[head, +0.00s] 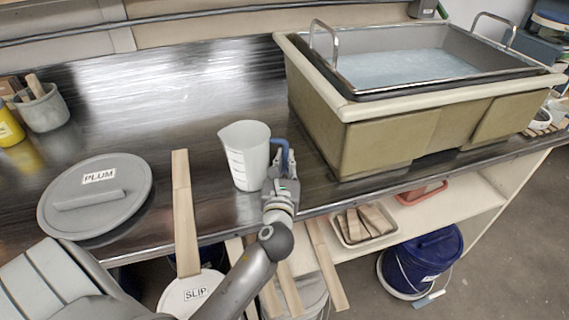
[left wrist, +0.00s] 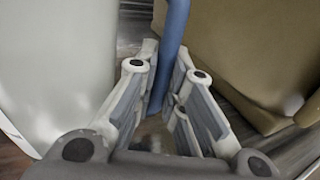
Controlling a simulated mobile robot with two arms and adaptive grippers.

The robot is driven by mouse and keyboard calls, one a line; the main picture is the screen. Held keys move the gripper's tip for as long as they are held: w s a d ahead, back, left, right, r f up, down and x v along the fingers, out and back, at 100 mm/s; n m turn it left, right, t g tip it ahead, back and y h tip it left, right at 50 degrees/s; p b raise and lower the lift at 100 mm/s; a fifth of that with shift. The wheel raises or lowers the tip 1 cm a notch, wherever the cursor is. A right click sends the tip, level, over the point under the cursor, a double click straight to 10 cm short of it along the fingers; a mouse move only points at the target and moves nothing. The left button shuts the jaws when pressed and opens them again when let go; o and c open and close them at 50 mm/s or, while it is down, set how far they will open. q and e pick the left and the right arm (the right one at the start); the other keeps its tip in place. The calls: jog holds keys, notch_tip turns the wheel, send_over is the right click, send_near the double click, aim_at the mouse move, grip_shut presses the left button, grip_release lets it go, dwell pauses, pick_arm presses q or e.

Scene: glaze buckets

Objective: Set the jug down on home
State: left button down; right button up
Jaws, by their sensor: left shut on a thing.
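The white measuring jug (head: 247,158) with a blue handle (head: 280,145) is upright at the front of the dark metal bench (head: 190,95), left of the olive tub. My left gripper (head: 281,163) is shut on the handle, at the jug's right side. In the left wrist view, the handle (left wrist: 173,40) runs down between the fingers (left wrist: 160,95), and the jug's pale wall (left wrist: 55,70) fills the left side. I cannot tell whether the jug's base touches the bench. No spot marked home can be made out. My right gripper is not in view.
The olive tub (head: 385,145) holds a tray of pale liquid with wire handles. A grey lid (head: 130,187) marked PLUM lies at left. A wooden slat (head: 184,215) overhangs the front edge. A grey pot (head: 47,112) stands behind the lid. The bench behind the jug is clear.

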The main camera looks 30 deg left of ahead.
pick_arm(q)
jog(key=c, duration=1.5)
grip_release()
jog(key=shift+f, duration=0.1)
jog(key=shift+r, duration=0.2)
jog(key=shift+s+d+f, duration=0.15)
jog(key=shift+s+d, duration=0.05)
jog(key=shift+s, duration=0.15)
jog(key=b+v, duration=0.2)
jog(key=v, duration=0.8)
jog(key=shift+s+d, duration=0.1)
jog(key=shift+s, duration=0.15)
jog(key=shift+s+d, duration=0.15)
jog(key=shift+s, duration=0.2)
